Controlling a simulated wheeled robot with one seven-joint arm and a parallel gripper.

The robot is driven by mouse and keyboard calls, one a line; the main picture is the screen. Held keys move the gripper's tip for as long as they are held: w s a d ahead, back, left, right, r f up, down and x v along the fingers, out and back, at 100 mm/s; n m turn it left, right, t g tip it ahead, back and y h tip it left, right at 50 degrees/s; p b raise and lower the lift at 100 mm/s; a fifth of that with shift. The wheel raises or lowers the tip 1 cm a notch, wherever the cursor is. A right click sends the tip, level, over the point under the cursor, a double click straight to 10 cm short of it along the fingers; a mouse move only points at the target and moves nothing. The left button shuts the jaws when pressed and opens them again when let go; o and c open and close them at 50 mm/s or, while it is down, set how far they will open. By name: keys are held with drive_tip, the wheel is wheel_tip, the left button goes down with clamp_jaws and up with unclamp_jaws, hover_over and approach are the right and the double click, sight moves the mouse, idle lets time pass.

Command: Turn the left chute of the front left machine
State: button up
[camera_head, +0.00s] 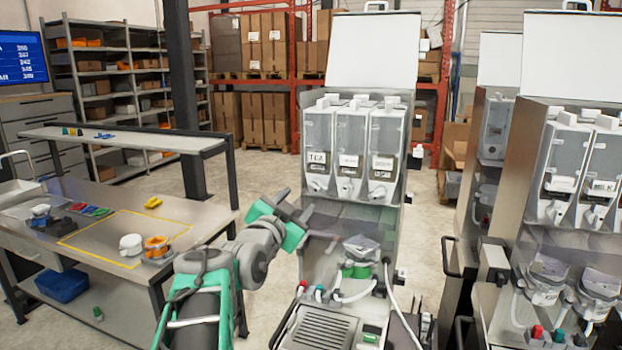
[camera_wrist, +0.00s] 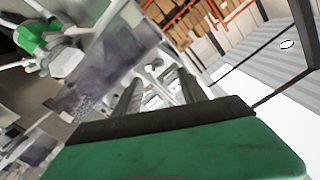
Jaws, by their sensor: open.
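The front left machine (camera_head: 372,60) stands in the middle of the head view with its lid up. It holds three clear canisters side by side. The left canister (camera_head: 318,135) is labelled TEA, and its white left chute (camera_head: 317,184) sticks out at its bottom front. My gripper (camera_head: 318,224) is open below and in front of this chute, apart from it, with nothing seen between its fingers. In the wrist view, its two grey fingers (camera_wrist: 160,88) point at blurred white parts of the machine; I cannot tell which of them is the left chute.
Below the canisters are a mixing bowl (camera_head: 360,246) with green parts, hoses and a drip grille (camera_head: 320,328). Another machine (camera_head: 565,180) stands at the right. A metal workbench (camera_head: 190,212) with small parts is at the left. Open floor lies between bench and machine.

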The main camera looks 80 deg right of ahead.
sight(313, 187)
drive_tip(key=d+p, duration=0.1)
drive_tip(key=d, duration=0.1)
drive_tip(key=s+d+p, duration=0.1)
drive_tip(key=d, duration=0.2)
drive_tip(key=d+p, duration=0.1)
drive_tip(key=d, duration=0.1)
drive_tip(key=shift+s+d+r, duration=0.3)
drive_tip(key=shift+s+r, duration=0.05)
drive_tip(key=shift+d+f, duration=0.1)
drive_tip(key=shift+d, duration=0.1)
drive_tip(key=shift+c, duration=0.3)
clamp_jaws()
